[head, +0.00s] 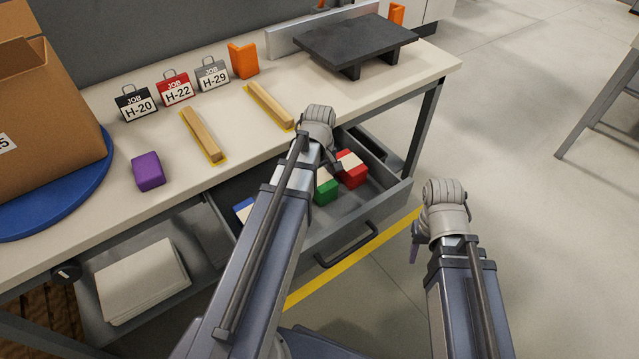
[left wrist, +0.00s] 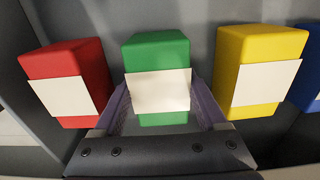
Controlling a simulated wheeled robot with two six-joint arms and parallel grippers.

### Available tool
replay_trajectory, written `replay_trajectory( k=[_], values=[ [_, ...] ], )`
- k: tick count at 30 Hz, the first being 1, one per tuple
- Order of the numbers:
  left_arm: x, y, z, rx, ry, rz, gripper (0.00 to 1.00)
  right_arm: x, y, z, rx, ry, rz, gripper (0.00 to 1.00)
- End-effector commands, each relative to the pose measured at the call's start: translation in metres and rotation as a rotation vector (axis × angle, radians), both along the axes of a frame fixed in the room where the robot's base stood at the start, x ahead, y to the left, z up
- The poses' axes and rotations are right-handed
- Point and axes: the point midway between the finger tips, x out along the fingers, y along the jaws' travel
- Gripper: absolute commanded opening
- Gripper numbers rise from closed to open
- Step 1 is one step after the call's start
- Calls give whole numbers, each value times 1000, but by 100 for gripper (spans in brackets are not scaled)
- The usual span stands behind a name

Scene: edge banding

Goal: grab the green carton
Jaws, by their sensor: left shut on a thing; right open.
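The green carton (head: 325,193) with a white label stands in the open drawer (head: 385,212) in the head view. In the left wrist view the green carton (left wrist: 157,50) is between the two purple fingers of my left gripper (left wrist: 158,106), which is shut on it. In the head view my left arm hides that gripper's fingers and part of the carton. My right gripper (head: 414,252) is open and empty over the floor, right of the drawer; only a bit of its fingers shows.
A red carton (left wrist: 68,75) and a yellow carton (left wrist: 258,65) stand close on either side, with a blue carton (left wrist: 311,70) beyond. On the bench are a purple block (head: 147,171), wooden strips (head: 203,134), job tags (head: 175,88) and a cardboard box (head: 45,120).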

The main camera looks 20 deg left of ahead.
Motion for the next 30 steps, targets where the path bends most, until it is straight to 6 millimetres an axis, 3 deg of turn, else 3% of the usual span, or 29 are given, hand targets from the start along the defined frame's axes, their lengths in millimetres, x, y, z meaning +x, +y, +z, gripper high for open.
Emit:
replay_trajectory(
  k=[11,30],
  values=[
    [0,0,14,0,0,0,11,0,0,14,0,0,0,50],
    [0,0,98,0,0,0,11,0,0,99,0,0,-1,50]
  ],
)
